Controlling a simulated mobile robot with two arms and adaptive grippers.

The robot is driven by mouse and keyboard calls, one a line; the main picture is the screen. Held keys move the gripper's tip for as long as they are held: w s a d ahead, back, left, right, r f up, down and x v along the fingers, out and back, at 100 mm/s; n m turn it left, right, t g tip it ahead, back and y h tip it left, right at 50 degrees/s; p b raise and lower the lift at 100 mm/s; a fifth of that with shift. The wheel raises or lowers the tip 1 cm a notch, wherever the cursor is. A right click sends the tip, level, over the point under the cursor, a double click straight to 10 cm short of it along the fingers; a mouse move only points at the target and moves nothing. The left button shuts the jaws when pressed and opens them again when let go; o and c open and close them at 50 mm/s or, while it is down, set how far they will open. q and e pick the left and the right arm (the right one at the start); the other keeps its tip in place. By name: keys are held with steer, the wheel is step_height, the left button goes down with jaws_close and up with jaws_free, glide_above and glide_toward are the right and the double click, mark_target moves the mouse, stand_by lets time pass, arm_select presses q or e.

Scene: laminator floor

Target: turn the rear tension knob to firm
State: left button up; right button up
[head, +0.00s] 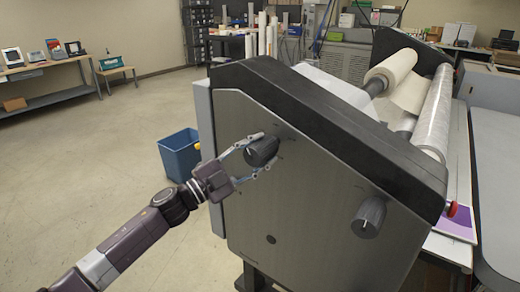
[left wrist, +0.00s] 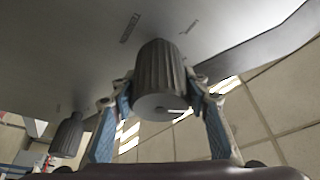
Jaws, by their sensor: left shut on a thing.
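The side panel (head: 310,235) of the laminator carries two dark ribbed knobs. My left gripper (head: 263,153) comes in from the left and is shut on the left knob (head: 258,150), one finger above and one below it. In the left wrist view this knob (left wrist: 160,75) stands between the two blue-padded fingers. A pale pointer line shows on its face; I cannot read the scale marks beside it. The other knob (head: 370,215) sits lower right on the panel, free, and also shows in the left wrist view (left wrist: 68,135). My right gripper is not in view.
A blue bin (head: 180,155) stands on the floor behind the laminator's left edge. Benches (head: 45,95) line the far wall. The floor at left is clear.

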arm_select(q)
steer(key=m+p, duration=0.1)
steer(key=m, duration=0.1)
steer(key=m+g, duration=0.1)
steer(key=m, duration=0.1)
steer(key=shift+g+y+p, duration=0.3)
steer(key=shift+p, duration=0.1)
steer(key=shift+m+g+p, duration=0.3)
steer(key=shift+m+p, duration=0.05)
steer(key=shift+m, duration=0.55)
steer(key=shift+f, duration=0.15)
steer(key=o, duration=1.2)
steer(key=shift+c, duration=0.2)
steer(key=shift+s, duration=0.1)
steer(key=r+v, duration=0.1)
steer(key=v, duration=1.1)
steer(key=shift+f, duration=0.3)
steer(key=shift+f, duration=0.1)
